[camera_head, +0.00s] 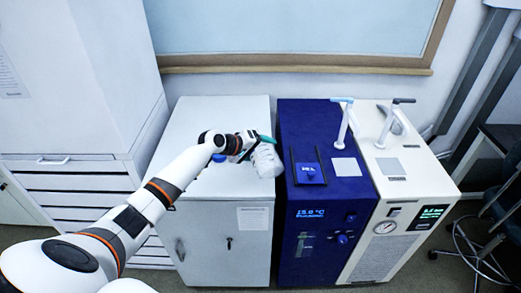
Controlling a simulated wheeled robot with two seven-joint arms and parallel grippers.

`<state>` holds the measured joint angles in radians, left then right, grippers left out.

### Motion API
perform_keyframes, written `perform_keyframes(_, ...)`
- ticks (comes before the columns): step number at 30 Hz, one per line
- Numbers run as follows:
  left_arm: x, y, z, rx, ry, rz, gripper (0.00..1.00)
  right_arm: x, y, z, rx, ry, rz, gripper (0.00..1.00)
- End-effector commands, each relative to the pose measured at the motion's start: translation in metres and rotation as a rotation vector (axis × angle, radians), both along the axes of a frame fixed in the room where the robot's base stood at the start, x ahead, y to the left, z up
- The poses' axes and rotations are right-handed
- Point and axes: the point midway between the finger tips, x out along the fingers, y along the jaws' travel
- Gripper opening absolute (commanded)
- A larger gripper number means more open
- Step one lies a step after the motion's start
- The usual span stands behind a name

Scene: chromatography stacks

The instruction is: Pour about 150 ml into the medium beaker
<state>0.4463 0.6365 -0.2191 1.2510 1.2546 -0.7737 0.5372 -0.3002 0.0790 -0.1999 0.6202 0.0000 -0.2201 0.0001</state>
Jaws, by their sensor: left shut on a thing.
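My left gripper (249,146) is over the right part of the white cabinet's top, shut on a pale, tilted vessel (265,161). The vessel's wide end points to the lower right, close to the blue unit. I cannot tell whether it is the medium beaker or read any liquid level in it. A teal bar (265,138) shows at the gripper, and I cannot tell what it belongs to. A small blue thing (219,158) shows beside the gripper's wrist, partly hidden by it. My right gripper is not in view.
The white cabinet (228,112) has clear room at the back of its top. The blue unit (315,118) and cream unit (412,160) stand to its right, each with an upright tap-like fitting. A drawer cabinet (68,183) is at left, a stool (478,232) at right.

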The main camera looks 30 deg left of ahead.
Motion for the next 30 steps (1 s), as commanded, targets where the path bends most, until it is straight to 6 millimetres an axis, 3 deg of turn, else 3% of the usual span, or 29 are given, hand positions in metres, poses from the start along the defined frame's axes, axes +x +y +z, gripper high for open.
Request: perform_keyframes(30, 0.002, 0.001, 0.015, -0.126, 0.085, 0.000, 0.28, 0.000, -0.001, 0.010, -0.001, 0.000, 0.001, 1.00)
